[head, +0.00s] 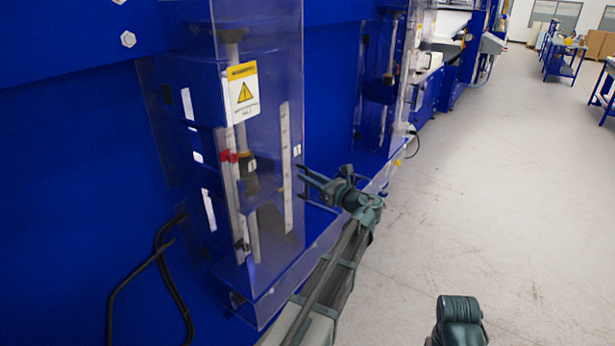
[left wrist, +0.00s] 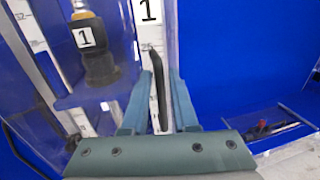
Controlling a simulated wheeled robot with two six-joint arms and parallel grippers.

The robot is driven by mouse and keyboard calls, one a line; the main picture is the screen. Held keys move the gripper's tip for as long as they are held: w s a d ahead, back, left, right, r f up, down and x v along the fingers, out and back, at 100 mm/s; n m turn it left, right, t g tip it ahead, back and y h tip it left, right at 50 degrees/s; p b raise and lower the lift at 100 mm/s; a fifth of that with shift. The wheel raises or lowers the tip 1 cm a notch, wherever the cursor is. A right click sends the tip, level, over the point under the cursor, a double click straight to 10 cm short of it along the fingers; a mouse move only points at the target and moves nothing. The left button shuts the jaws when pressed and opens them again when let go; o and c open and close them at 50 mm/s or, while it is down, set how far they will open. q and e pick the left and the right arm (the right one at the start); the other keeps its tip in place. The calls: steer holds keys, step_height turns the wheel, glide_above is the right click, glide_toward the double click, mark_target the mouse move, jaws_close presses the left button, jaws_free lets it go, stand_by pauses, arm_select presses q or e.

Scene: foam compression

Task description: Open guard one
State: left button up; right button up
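Guard one (head: 275,85) is a clear plastic cover on the blue machine, with a yellow and white warning label (head: 243,92). It looks closed in the head view. In the left wrist view a label with a "1" (left wrist: 149,10) sits above a black bar handle (left wrist: 157,85) on the guard's edge. My left gripper (head: 303,185) is at the guard's right edge. Its fingers are open, one on each side of the handle in the left wrist view (left wrist: 161,72), with gaps visible. Whether they touch it cannot be told.
Behind the guard is a black part marked "1" (left wrist: 85,38). A second clear guard (head: 385,75) stands further along the machine. Black cables (head: 165,265) hang at lower left. The grey floor (head: 480,180) at right is clear, with blue workbenches (head: 563,60) far off.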

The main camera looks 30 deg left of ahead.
arm_select(q)
steer(key=shift+w+a, duration=0.1)
steer(key=shift+a, duration=0.2)
steer(key=shift+c, duration=0.2)
jaws_close()
stand_by(1.2)
